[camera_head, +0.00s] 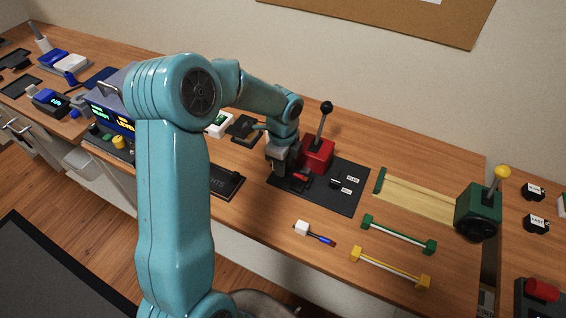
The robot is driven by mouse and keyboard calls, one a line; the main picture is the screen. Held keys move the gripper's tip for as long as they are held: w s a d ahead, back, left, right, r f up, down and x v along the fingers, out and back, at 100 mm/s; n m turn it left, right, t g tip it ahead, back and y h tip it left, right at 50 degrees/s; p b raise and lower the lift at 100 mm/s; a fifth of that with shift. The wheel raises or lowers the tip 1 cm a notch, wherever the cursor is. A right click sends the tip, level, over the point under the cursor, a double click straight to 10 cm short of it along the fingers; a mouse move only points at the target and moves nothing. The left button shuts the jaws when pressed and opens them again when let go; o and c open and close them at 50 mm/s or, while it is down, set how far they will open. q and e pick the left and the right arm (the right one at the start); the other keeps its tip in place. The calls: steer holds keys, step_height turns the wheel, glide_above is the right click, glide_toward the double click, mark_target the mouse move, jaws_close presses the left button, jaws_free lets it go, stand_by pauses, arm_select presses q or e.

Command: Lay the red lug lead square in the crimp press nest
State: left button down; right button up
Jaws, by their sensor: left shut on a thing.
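The crimp press (317,153) is a red block with a black-knobbed lever standing upright, on a dark mat on the bench. My left gripper (287,174) reaches down just left of the press, low over the mat, and is shut. A small red piece, which looks like the red lug lead (300,178), shows at its fingertips in front of the press. Most of the lead is hidden by the gripper, and I cannot tell whether it touches the nest or lies square. My right gripper is not in view.
A white block with a blue-tipped lead (318,237) lies in front of the mat (345,201). A green-ended bar (398,234) and a yellow-ended bar (390,267) lie to the right. A green lever unit (477,210) stands at the bench's right. Small labelled parts sit on the mat.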

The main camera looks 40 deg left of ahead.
arm_select(q)
steer(key=shift+f+b, duration=0.35)
steer(key=shift+f, duration=0.15)
stand_by(0.8)
steer(key=c, duration=0.8)
jaws_free()
steer(key=shift+s+d, duration=0.1)
steer(key=shift+f, duration=0.1)
step_height(320, 180, up, 17)
steer(key=shift+f+p, duration=0.15)
steer(key=shift+p, duration=0.25)
